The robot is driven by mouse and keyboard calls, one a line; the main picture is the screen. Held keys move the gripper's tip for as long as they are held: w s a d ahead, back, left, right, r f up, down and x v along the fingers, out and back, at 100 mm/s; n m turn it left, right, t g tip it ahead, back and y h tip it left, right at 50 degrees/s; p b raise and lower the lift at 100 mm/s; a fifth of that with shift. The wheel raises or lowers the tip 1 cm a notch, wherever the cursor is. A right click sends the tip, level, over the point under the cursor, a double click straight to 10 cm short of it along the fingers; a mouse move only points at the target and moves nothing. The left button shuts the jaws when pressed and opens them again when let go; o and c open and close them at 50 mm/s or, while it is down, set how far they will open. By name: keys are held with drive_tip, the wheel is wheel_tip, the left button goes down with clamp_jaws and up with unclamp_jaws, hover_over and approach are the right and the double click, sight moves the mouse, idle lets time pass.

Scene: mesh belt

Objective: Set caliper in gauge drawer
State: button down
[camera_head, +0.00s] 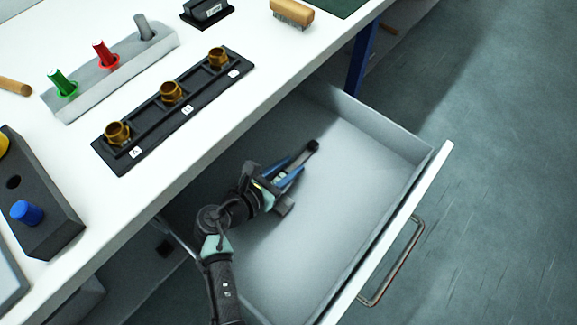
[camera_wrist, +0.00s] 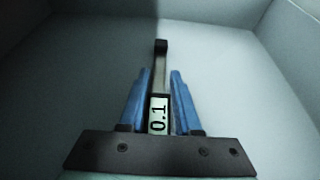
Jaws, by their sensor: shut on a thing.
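The drawer (camera_head: 345,180) is pulled out below the workbench. It is grey inside, with a white front and a metal handle. My gripper (camera_head: 291,166) reaches down inside it, with blue fingers shut on the caliper (camera_head: 312,147). In the wrist view the caliper (camera_wrist: 161,65) sticks out beyond the blue fingertips (camera_wrist: 160,75), and a small display reading 0.1 shows between the fingers. The drawer walls (camera_wrist: 288,30) surround it in that view. Whether the caliper touches the drawer floor I cannot tell.
On the white bench (camera_head: 275,75) stand a black rack with brass fittings (camera_head: 170,93), a grey holder with coloured plugs (camera_head: 103,54), a brush (camera_head: 292,13) and a dark block with a blue knob (camera_head: 27,212). The drawer handle (camera_head: 392,262) juts out over the floor. The rest of the drawer is empty.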

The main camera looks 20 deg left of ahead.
drive_tip(key=c, duration=0.6)
unclamp_jaws()
drive_tip(key=shift+f, duration=0.1)
drive_tip(key=shift+s+a+r, duration=0.15)
drive_tip(key=shift+s+r, duration=0.1)
drive_tip(key=shift+r, duration=0.05)
drive_tip(key=p+v, duration=0.2)
drive_tip(key=v, duration=0.9)
drive_tip(key=shift+s+r, duration=0.1)
drive_tip(key=shift+s, duration=0.1)
